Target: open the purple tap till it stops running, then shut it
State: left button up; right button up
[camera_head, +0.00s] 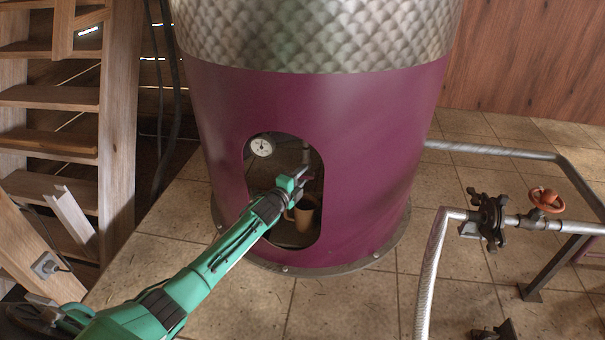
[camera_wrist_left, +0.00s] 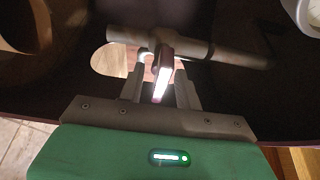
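The purple tap's handle (camera_wrist_left: 162,78) shows in the left wrist view, below a horizontal pipe (camera_wrist_left: 185,47). My left gripper (camera_wrist_left: 161,84) has one finger on each side of the handle, with narrow dark gaps between. In the head view my left gripper (camera_head: 298,178) reaches into the opening of the purple still (camera_head: 365,160), and the tap there is mostly hidden. A tan mug (camera_head: 304,214) stands below the gripper inside the opening, partly behind my arm. I cannot make out any running liquid. My right gripper is not in view.
A round dial gauge (camera_head: 261,146) sits at the opening's upper left. Wooden stairs (camera_head: 50,97) stand at the left. A pipe with an orange valve wheel (camera_head: 546,200) and a black clamp (camera_head: 489,219) runs at the right.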

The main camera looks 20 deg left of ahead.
pick_arm(q)
jog(key=shift+w, duration=0.35)
grip_shut()
